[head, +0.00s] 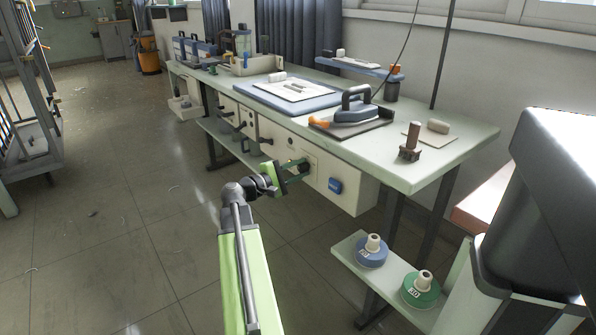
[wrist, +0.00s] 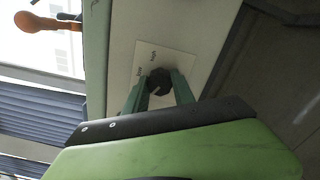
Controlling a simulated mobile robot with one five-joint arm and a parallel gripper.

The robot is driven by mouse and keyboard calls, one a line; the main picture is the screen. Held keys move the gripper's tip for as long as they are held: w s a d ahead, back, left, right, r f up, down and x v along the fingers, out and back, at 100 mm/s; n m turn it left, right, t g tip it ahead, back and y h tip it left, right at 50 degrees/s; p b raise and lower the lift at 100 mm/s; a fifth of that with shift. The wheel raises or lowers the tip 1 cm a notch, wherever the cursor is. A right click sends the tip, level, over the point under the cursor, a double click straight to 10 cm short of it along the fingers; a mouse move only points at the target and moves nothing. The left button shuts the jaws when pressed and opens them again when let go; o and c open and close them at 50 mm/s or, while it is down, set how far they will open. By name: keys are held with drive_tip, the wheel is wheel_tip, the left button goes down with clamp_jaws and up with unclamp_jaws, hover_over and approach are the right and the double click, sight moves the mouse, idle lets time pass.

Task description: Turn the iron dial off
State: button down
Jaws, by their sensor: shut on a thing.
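The iron dial (wrist: 159,80) is a dark round knob on a pale plate (wrist: 149,58) with small dark markings, seen in the wrist view. The plate sits on the front panel under the worktable. My gripper (wrist: 158,90) has its two green fingers on either side of the dial and is shut on it. In the head view my gripper (head: 301,167) reaches the panel front, and its fingers hide most of the dial. The iron (head: 353,108) with a dark handle rests on a dark mat (head: 369,130) on the table above. The dial's exact setting is too small to read.
The pale table edge (head: 410,185) overhangs the panel. Blue and green spools (head: 371,252) (head: 421,290) stand on a low shelf at the right.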

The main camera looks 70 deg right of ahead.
drive_tip(key=c, duration=1.1)
unclamp_jaws()
drive_tip(key=shift+d+r, duration=0.1)
drive_tip(key=shift+o, duration=0.2)
drive_tip(key=shift+w, duration=0.1)
drive_tip(key=v, duration=1.7)
drive_tip(key=shift+a, duration=0.3)
